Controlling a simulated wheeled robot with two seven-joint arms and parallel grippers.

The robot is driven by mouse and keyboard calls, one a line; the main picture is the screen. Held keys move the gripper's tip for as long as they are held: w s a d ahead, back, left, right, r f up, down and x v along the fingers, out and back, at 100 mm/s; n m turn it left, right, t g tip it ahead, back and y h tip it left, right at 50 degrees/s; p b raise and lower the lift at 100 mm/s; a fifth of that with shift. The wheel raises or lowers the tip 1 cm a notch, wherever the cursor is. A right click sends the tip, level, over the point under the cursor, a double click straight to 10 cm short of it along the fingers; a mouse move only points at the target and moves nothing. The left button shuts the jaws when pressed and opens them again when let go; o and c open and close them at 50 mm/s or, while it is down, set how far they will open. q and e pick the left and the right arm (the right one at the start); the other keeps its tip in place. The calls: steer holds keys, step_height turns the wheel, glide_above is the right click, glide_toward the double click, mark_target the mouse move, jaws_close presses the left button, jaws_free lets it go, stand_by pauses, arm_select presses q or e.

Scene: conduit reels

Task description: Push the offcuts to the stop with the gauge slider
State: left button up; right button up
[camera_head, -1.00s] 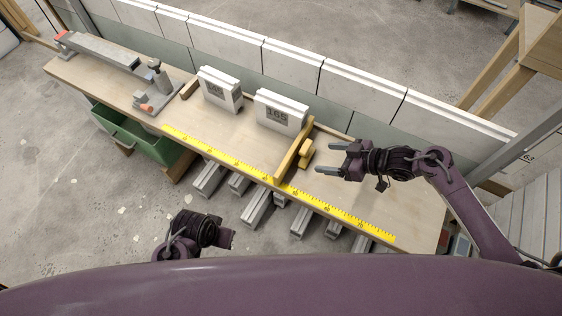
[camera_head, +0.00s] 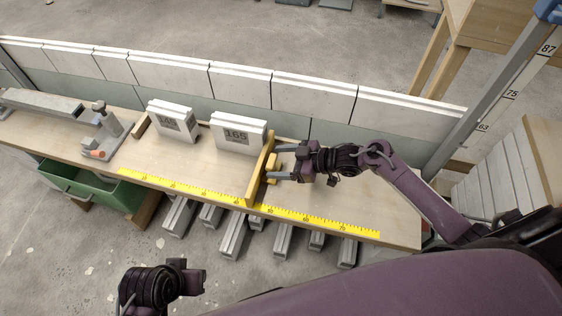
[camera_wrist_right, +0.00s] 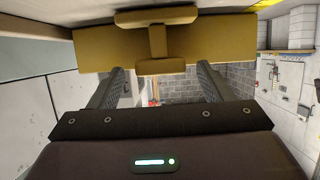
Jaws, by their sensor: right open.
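The wooden gauge slider (camera_head: 260,166) stands across the bench, just right of the white offcut marked 165 (camera_head: 238,138). Another white offcut (camera_head: 173,121) with a less legible number stands further left, with a gap between them. A short wooden block, seemingly the stop (camera_head: 141,125), is left of that offcut. My right gripper (camera_head: 273,164) is open at the slider's right side, its fingers on either side of the handle. In the right wrist view the handle (camera_wrist_right: 157,45) lies between the open fingers. My left gripper (camera_head: 192,278) is low at the left, away from the bench; its jaws are unclear.
A yellow ruler (camera_head: 205,193) runs along the bench's front edge. A clamp-like fixture (camera_head: 103,135) stands at the left end, above a green drawer (camera_head: 90,190). Several grey profiles (camera_head: 233,237) jut out under the bench. A white panelled wall (camera_head: 310,95) runs behind it.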

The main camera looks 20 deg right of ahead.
mark_target(265, 158)
steer(key=c, duration=1.4)
steer(key=w+a, duration=0.1)
steer(key=a, duration=0.1)
steer(key=w+a, duration=0.1)
steer(key=a, duration=0.1)
steer(key=shift+w+b, duration=0.3)
steer(key=shift+w, duration=0.05)
arm_select(q)
steer(key=shift+d+f, duration=0.1)
steer(key=shift+d, duration=0.3)
arm_select(e)
steer(key=shift+d, duration=0.1)
steer(key=o, duration=1.4)
arm_select(q)
steer(key=shift+w, duration=0.1)
arm_select(e)
steer(key=shift+s, duration=0.1)
steer(key=p+v, duration=0.2)
steer(key=v, duration=0.5)
arm_select(q)
steer(key=shift+s+a+r+g+y, duration=0.15)
steer(key=shift+s+a+g, duration=0.1)
steer(key=shift+a, duration=0.35)
steer(key=shift+s+a+r+g+y, duration=0.15)
steer(key=shift+s+a+g, duration=0.1)
steer(key=shift+a, duration=0.35)
arm_select(e)
steer(key=shift+s+d+r, duration=0.15)
steer(key=shift+s+d, duration=0.05)
steer(key=shift+d, duration=0.1)
